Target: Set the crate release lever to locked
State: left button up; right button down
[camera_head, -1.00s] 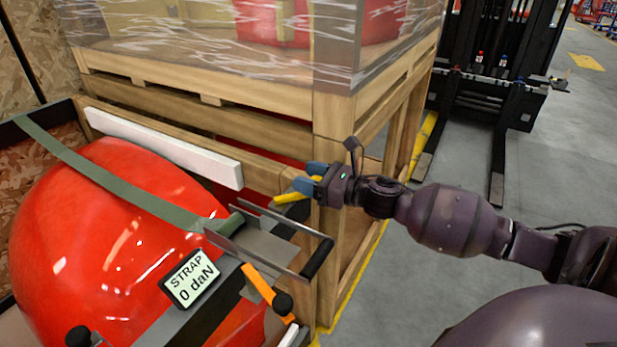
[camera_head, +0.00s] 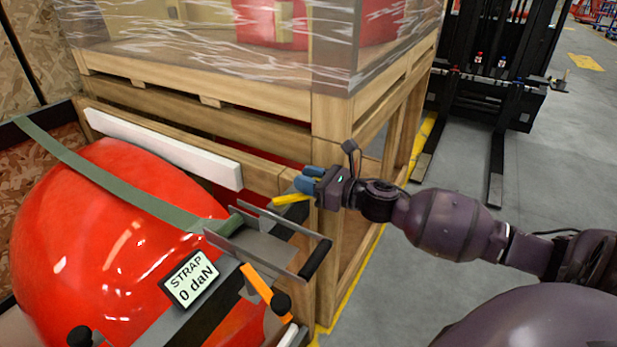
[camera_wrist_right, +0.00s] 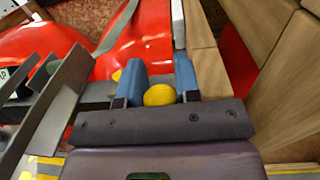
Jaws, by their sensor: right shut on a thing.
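A yellow lever (camera_head: 290,199) sticks out at the crate's corner, beside the grey strap ratchet. My right gripper (camera_head: 308,182) comes in from the right and has its blue fingers on the lever. In the right wrist view the lever's round yellow end (camera_wrist_right: 160,95) sits between the two blue fingers of the right gripper (camera_wrist_right: 160,85). The lever's pivot and any lock marking are hidden or too small to read. My left gripper is not in view.
A red nosecone (camera_head: 110,220) lies under a green strap (camera_head: 110,180). The grey ratchet (camera_head: 260,245) with its black grip, and an orange handle (camera_head: 258,283), stand close below the gripper. A wooden crate (camera_head: 330,125) stands behind. Floor at right is clear up to a forklift (camera_head: 490,90).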

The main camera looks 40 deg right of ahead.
jog(key=shift+s+a+r+m+t+h+p, duration=0.15)
jog(key=shift+s+r+m+t+h+p, duration=0.25)
jog(key=shift+h+p, duration=0.35)
jog(key=shift+s+m+h+p, duration=0.2)
jog(key=shift+m+h+p, duration=0.25)
jog(key=shift+m+h, duration=0.1)
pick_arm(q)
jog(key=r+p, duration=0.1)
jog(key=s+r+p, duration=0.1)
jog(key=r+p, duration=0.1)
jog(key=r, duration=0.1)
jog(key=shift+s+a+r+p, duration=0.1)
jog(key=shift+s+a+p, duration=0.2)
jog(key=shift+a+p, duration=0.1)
pick_arm(e)
jog(key=m+h, duration=0.1)
jog(key=s+m+h, duration=0.1)
jog(key=h, duration=0.1)
jog(key=s+a+m+h, duration=0.1)
jog(key=h, duration=0.1)
jog(key=shift+f+t, duration=0.3)
jog(key=shift+t, duration=0.1)
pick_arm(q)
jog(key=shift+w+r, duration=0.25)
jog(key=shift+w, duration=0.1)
pick_arm(e)
jog(key=shift+f+m+h, duration=0.1)
jog(key=shift+m+h, duration=0.15)
jog(key=shift+h, duration=0.05)
